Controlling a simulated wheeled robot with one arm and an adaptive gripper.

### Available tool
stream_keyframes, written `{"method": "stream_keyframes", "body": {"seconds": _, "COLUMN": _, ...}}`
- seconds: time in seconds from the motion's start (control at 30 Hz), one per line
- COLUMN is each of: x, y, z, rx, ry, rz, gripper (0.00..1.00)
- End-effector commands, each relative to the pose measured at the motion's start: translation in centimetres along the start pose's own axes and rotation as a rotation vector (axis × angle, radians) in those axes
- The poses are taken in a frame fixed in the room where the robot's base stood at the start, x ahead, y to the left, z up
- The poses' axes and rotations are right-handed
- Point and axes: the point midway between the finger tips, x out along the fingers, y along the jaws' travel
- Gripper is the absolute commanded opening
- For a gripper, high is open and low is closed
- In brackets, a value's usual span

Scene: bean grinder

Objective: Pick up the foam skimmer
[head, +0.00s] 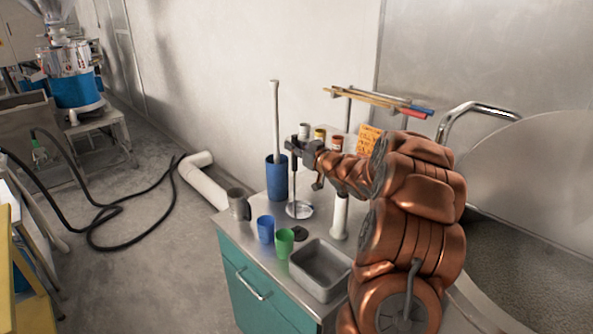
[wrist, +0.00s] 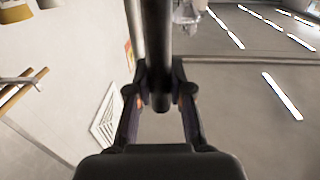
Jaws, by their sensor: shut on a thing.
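The foam skimmer (head: 299,210) is upright, with a dark handle, a thin shaft and a pale round disc at the bottom. My gripper (head: 294,150) is shut on its handle, above the counter. I cannot tell whether the disc touches the counter or hangs just above it. In the wrist view, the dark handle (wrist: 161,45) runs up the middle between the fingers of my gripper (wrist: 160,92). The fingers and wrist hide part of the handle.
A tall blue container (head: 277,182) with a pale rod stands left of the skimmer. A grey pitcher (head: 238,205), blue cup (head: 265,230), green cup (head: 284,243) and metal basin (head: 318,270) crowd the front counter. Jars and a wall rack (head: 375,98) are behind.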

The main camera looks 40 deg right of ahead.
Motion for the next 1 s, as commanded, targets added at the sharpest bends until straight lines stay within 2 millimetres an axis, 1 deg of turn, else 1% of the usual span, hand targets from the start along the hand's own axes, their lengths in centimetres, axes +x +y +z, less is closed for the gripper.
{"method": "stream_keyframes", "body": {"seconds": 0.17, "x": 0.0, "y": 0.0, "z": -1.8, "rx": -0.006, "ry": 0.005, "rz": -0.001, "gripper": 0.00}}
{"method": "stream_keyframes", "body": {"seconds": 0.27, "x": 0.0, "y": 0.0, "z": -3.9, "rx": -0.008, "ry": 0.008, "rz": -0.001, "gripper": 0.00}}
{"method": "stream_keyframes", "body": {"seconds": 0.6, "x": -0.1, "y": 0.1, "z": -12.2, "rx": -0.008, "ry": 0.005, "rz": 0.002, "gripper": 0.00}}
{"method": "stream_keyframes", "body": {"seconds": 0.7, "x": -0.1, "y": 0.0, "z": -14.2, "rx": -0.008, "ry": 0.004, "rz": 0.001, "gripper": 0.00}}
{"method": "stream_keyframes", "body": {"seconds": 0.83, "x": -0.1, "y": 0.0, "z": -16.4, "rx": -0.006, "ry": 0.006, "rz": 0.002, "gripper": 0.00}}
{"method": "stream_keyframes", "body": {"seconds": 1.0, "x": -0.1, "y": 0.0, "z": -17.6, "rx": -0.003, "ry": 0.003, "rz": 0.000, "gripper": 0.00}}
